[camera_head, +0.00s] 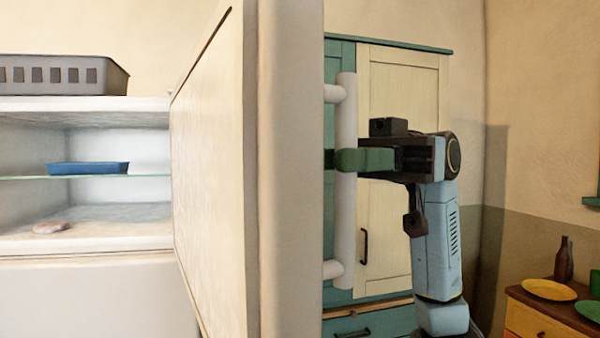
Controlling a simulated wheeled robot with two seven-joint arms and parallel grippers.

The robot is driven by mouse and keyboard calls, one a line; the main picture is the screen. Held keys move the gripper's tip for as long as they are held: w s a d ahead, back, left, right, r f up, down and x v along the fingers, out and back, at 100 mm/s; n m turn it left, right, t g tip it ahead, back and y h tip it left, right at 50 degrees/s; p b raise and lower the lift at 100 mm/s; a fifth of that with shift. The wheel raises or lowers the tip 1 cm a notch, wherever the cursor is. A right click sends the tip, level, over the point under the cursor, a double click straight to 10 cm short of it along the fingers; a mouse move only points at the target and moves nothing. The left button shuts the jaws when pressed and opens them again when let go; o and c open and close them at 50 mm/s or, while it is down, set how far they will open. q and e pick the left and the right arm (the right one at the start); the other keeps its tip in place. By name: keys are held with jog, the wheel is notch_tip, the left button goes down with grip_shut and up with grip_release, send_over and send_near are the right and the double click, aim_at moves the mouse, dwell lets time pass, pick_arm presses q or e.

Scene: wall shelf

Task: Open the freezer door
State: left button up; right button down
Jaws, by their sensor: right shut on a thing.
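The freezer door (290,170) stands open and swung out toward me, with its inner panel facing left. Behind it on the left is the open freezer compartment (110,218) with a glass shelf. A white vertical bar handle (346,225) is on the outer side of the door. My right gripper (345,160) comes in from the right, its green fingers shut around the upper middle of the handle. Part of the fingers is hidden by the handle and the door edge. My left gripper is not in view.
A blue tray (88,168) is on the glass shelf, and a small pinkish item (52,227) lies on the compartment floor. A grey basket (65,75) stands on top. A green and cream cupboard (400,90) is behind my right arm. A low cabinet (545,318) with plates is at lower right.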

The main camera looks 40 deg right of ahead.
jog(key=shift+d, duration=0.9)
jog(key=c, duration=1.3)
grip_release()
jog(key=shift+s, duration=0.1)
jog(key=shift+d, duration=0.1)
jog(key=d, duration=1.3)
jog(key=shift+w+d+b, duration=0.1)
jog(key=shift+w+b, duration=0.25)
jog(key=shift+b, duration=0.05)
